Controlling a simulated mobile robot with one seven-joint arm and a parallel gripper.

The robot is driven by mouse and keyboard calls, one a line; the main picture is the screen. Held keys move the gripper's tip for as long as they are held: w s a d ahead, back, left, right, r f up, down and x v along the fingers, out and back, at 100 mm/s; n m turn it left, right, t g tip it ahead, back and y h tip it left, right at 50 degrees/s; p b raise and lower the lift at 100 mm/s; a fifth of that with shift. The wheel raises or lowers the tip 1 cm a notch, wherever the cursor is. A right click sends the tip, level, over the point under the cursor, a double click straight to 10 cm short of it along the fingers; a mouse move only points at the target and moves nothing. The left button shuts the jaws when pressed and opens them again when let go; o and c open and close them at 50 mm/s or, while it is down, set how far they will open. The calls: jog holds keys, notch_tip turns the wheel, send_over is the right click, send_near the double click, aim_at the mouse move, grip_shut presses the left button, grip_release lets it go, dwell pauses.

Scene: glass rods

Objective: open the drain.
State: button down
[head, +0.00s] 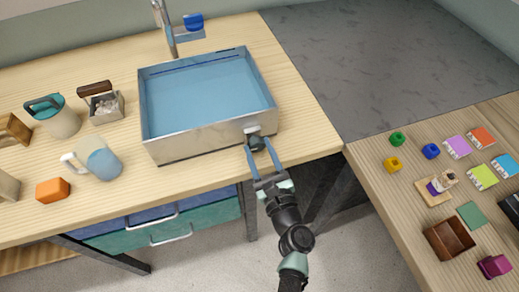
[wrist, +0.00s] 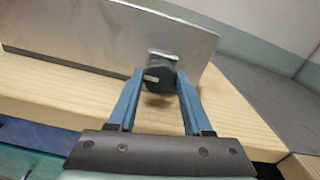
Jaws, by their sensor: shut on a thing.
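A metal basin (head: 200,138) filled with blue water stands on the wooden counter. On its front wall, near the right corner, is a dark round drain knob (head: 256,142) on a pale metal mount. In the wrist view the knob (wrist: 160,77) carries a light pointer mark that points left, nearly level. My gripper (head: 262,150) reaches in from the front. Its blue fingers stand on either side of the knob and are shut on it, as the wrist view also shows (wrist: 160,90). The outlet under the knob is hidden.
A faucet (head: 168,30) with a blue handle (head: 193,22) stands behind the basin. A pitcher (head: 98,158), a teal-lidded pot (head: 55,115) and an orange block (head: 52,190) are on the left. Drawers (head: 170,228) lie below. A side table (head: 420,220) with small items is at right.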

jog(key=shift+f+n+b, duration=0.15)
jog(key=shift+n+b, duration=0.25)
jog(key=shift+b, duration=0.05)
jog(key=n+b, duration=0.2)
jog(key=shift+f+n+b, duration=0.1)
jog(key=shift+n+b, duration=0.2)
jog(key=shift+n, duration=0.1)
jog(key=n+b, duration=0.4)
jog(key=n, duration=0.1)
jog(key=n+b, duration=0.4)
jog(key=n, duration=0.1)
jog(key=shift+n+b, duration=1.75)
jog(key=shift+n, duration=0.45)
jog(key=shift+c, duration=1.6)
grip_release()
